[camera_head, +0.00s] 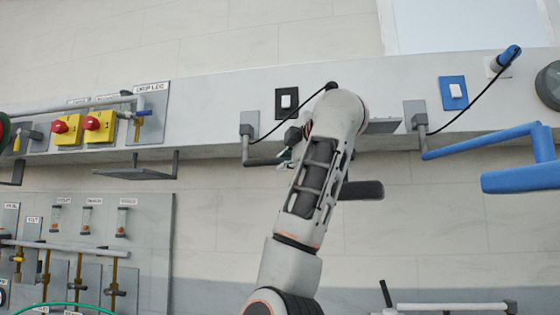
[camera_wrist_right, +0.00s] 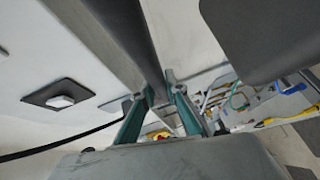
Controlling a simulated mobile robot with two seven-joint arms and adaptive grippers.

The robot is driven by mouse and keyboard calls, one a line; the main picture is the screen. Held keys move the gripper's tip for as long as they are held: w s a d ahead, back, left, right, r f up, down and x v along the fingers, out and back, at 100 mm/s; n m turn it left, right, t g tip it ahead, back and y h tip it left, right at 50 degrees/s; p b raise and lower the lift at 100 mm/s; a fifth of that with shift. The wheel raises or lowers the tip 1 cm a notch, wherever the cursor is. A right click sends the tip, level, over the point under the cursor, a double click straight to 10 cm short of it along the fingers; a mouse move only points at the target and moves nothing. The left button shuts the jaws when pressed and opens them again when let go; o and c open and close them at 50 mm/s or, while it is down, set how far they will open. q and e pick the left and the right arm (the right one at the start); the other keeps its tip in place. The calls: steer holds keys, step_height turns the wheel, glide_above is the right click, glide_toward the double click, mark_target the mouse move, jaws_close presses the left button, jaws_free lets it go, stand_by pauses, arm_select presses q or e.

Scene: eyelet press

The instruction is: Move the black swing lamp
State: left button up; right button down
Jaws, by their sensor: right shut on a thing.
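The black swing lamp is mounted on the wall at a grey bracket (camera_head: 249,130). Its dark arm (camera_head: 264,162) runs right from the bracket and passes behind my right arm. A dark flat lamp head (camera_head: 361,190) shows to the right of my forearm. In the right wrist view a dark lamp bar (camera_wrist_right: 143,42) reaches down to my fingertips, and a dark head (camera_wrist_right: 260,38) fills the upper right. My right gripper (camera_wrist_right: 163,93) is shut on the lamp's arm; in the head view the hand (camera_head: 291,150) is partly hidden by my own arm. My left gripper is not in view.
A blue swing lamp (camera_head: 490,140) reaches in from the right, beside a blue switch (camera_head: 453,92). A black switch plate (camera_head: 287,102) sits above the black lamp's arm. Yellow boxes with red knobs (camera_head: 98,125) and another dark swing arm (camera_head: 140,172) are left.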

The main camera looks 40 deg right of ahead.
steer(key=shift+w+d+n+y, duration=0.3)
steer(key=shift+d+n+y, duration=0.3)
steer(key=shift+y, duration=0.3)
steer(key=c, duration=2)
jaws_free()
steer(key=shift+w, duration=0.1)
steer(key=v, duration=1.2)
steer(key=shift+f, duration=0.15)
